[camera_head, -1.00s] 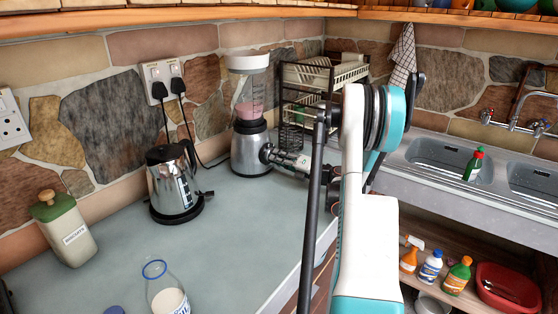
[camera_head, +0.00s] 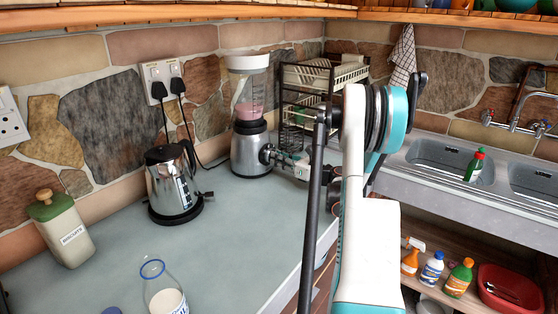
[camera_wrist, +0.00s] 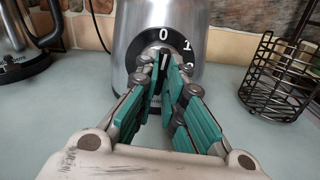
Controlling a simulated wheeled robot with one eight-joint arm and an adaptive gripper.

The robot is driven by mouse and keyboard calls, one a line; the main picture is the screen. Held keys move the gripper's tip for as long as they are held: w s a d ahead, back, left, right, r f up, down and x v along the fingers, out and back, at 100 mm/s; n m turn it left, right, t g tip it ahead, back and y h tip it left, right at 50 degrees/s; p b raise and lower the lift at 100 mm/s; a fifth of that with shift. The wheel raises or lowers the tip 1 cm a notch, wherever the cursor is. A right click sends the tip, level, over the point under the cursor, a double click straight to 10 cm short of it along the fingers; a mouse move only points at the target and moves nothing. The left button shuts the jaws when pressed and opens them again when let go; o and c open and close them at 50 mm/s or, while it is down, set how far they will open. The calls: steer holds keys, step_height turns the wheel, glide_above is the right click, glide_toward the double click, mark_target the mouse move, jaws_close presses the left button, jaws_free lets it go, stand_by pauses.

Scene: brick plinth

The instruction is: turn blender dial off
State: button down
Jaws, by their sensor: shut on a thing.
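The blender (camera_head: 255,150) stands on the counter by the stone wall, with a silver base, white lid and pink contents in its clear jar. In the wrist view its silver base (camera_wrist: 127,45) fills the top middle. The round black dial panel (camera_wrist: 192,62) carries white marks 0 and 1 and another partly hidden mark. My gripper (camera_wrist: 166,66) is at the panel, with its teal-padded fingers closed on the dial knob (camera_wrist: 164,59). A white line on the knob points up, close to the 0. The fingers hide most of the knob. My gripper (camera_head: 268,154) also reaches the blender's front in the head view.
A kettle (camera_head: 172,182) stands left of the blender, with cords at the wall socket. A black wire basket (camera_wrist: 282,78) is close on the right in the wrist view. A biscuit jar (camera_head: 65,230) and bottle (camera_head: 164,290) stand nearer on the counter.

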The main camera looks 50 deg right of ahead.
steer(key=shift+n, duration=0.6)
steer(key=c, duration=1.7)
jaws_free()
steer(key=shift+s, duration=0.15)
steer(key=s, duration=0.7)
steer(key=s+d, duration=0.1)
steer(key=s, duration=0.3)
steer(key=shift+s, duration=0.35)
